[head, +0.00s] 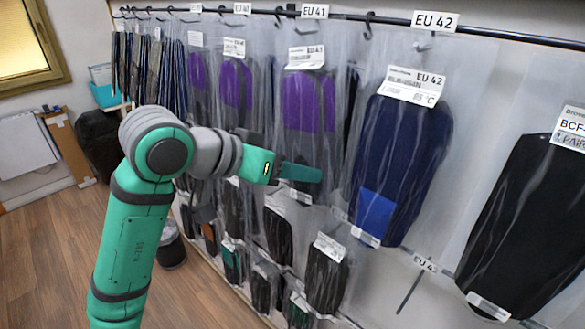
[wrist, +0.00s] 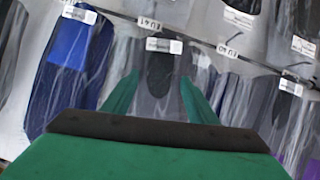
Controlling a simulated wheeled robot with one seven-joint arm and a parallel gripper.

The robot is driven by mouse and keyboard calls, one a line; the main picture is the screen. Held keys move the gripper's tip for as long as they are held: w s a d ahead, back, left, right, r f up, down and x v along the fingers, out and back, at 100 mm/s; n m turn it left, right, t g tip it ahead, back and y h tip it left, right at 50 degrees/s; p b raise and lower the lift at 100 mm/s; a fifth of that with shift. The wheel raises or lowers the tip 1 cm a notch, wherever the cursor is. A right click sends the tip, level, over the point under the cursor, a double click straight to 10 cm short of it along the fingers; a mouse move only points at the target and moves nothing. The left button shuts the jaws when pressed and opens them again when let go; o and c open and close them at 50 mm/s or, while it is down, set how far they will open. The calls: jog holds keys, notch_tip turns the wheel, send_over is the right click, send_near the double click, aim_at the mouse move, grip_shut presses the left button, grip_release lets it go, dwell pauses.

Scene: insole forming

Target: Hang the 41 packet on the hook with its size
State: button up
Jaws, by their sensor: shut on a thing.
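In the wrist view my gripper (wrist: 159,77) has its two green fingers on either side of a clear packet (wrist: 160,72) with a dark insole and a white label at its top. It is shut on this packet; I cannot read the size. In the head view my gripper (head: 303,172) is in front of the hung packets, below a purple-insole packet (head: 308,100); the held packet cannot be made out there. The EU 41 tag (head: 314,11) is on the upper rail above the purple packet. The wrist view shows a lower EU 41 tag (wrist: 148,24).
To the right hang a blue packet (head: 400,150) under the EU 42 tag (head: 435,20) and a black packet (head: 530,220). The EU 40 tag (head: 242,8) is to the left. Several dark packets (head: 327,275) hang lower. Floor (head: 45,250) is clear at left.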

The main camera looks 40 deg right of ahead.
jog(key=shift+f, duration=0.15)
jog(key=o, duration=1.2)
jog(key=shift+a, duration=0.1)
